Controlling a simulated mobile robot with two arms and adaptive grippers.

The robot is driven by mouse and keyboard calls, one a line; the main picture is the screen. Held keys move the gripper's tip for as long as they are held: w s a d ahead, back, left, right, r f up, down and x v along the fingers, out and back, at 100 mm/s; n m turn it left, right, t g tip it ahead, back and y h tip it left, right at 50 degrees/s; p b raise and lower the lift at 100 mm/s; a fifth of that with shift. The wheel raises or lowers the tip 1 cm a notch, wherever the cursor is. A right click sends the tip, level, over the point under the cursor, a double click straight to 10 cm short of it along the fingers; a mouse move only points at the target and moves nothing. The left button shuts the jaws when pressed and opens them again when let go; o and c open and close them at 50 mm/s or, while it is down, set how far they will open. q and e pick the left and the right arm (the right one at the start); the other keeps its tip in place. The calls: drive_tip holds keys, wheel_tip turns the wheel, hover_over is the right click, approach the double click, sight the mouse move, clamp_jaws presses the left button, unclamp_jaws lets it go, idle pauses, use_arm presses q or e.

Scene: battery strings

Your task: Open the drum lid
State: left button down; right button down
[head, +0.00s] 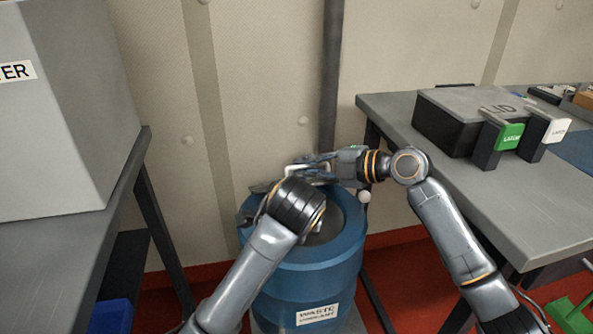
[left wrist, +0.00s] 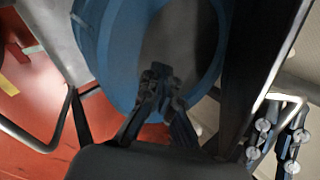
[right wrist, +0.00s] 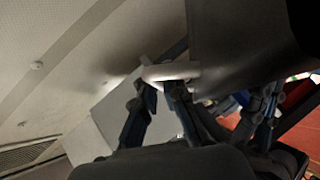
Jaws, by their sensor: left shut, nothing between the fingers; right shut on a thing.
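The blue drum (head: 310,285) stands between two tables, with a white waste label on its front. Its blue rim and grey round inside show in the left wrist view (left wrist: 100,45). A dark grey panel (right wrist: 240,45), apparently the lid, looks raised at the drum's back. My right gripper (head: 312,168) is shut on the pale lid handle (right wrist: 170,72) above the back rim. My left gripper (left wrist: 158,72) is shut and empty, its tips over the drum's opening. In the head view my left wrist hides its fingers and part of the rim.
A grey table with a large grey box (head: 65,110) stands at left. The right table (head: 460,190) holds a black case (head: 465,115) with green and white tabs. A wall with a dark vertical pipe (head: 333,70) is close behind the drum.

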use_arm(q)
drive_tip(key=shift+w+a+r+y, duration=0.15)
drive_tip(key=shift+a+r+y, duration=0.3)
drive_tip(key=shift+r+y, duration=0.05)
drive_tip(key=s+d+r+m+h, duration=0.2)
drive_tip(key=d+r+m, duration=0.1)
drive_tip(key=d, duration=0.3)
drive_tip(key=s+d+r+m+h, duration=0.2)
drive_tip(key=s+d+r+m, duration=0.1)
drive_tip(key=d, duration=0.3)
drive_tip(key=s+d+r+m+g+h, duration=0.25)
drive_tip(key=s+d+m, duration=0.45)
drive_tip(key=s, duration=0.4)
use_arm(e)
drive_tip(key=shift+r, duration=0.1)
use_arm(q)
drive_tip(key=w+a+r+t+y, duration=0.1)
drive_tip(key=w+a+r+y, duration=0.2)
drive_tip(key=w+a+r, duration=0.35)
drive_tip(key=w+a+r+t+y, duration=0.1)
drive_tip(key=w+a+r+y, duration=0.25)
drive_tip(key=w+a, duration=0.6)
drive_tip(key=x, duration=0.9)
drive_tip(key=shift+a+f, duration=0.2)
drive_tip(key=shift+f, duration=0.25)
